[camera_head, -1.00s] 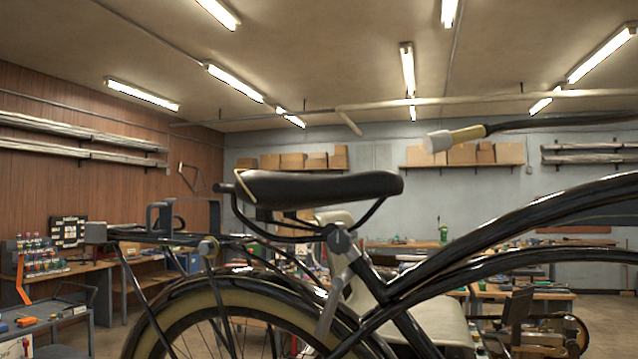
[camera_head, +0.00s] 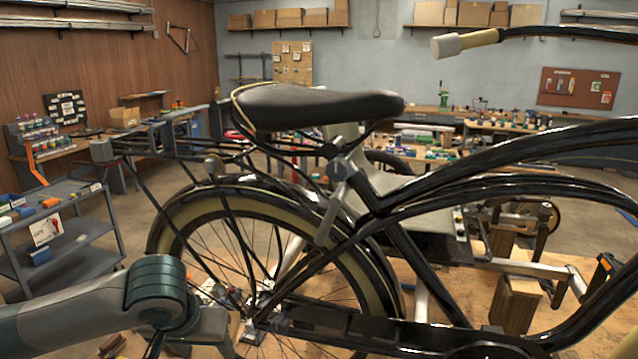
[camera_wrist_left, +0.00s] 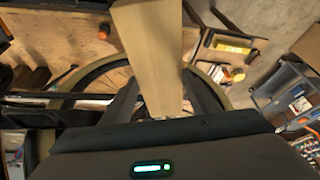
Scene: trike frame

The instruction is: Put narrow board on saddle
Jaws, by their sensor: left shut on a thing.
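The saddle (camera_head: 318,104) is black and sits on top of the black trike frame (camera_head: 400,240) in the head view; nothing lies on it. A pale wooden narrow board (camera_wrist_left: 150,50) shows in the left wrist view, running from the top edge down between the fingers. My left gripper (camera_wrist_left: 163,95) is shut on it. In the head view my left arm comes in at the lower left, below and left of the saddle; I cannot make out the board there. My right gripper is not in view.
The rear wheel (camera_head: 260,270) and rear rack (camera_head: 150,135) stand below and left of the saddle. A handlebar grip (camera_head: 466,43) sticks out at the upper right. A grey cart (camera_head: 65,240) stands at the left. The space above the saddle is clear.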

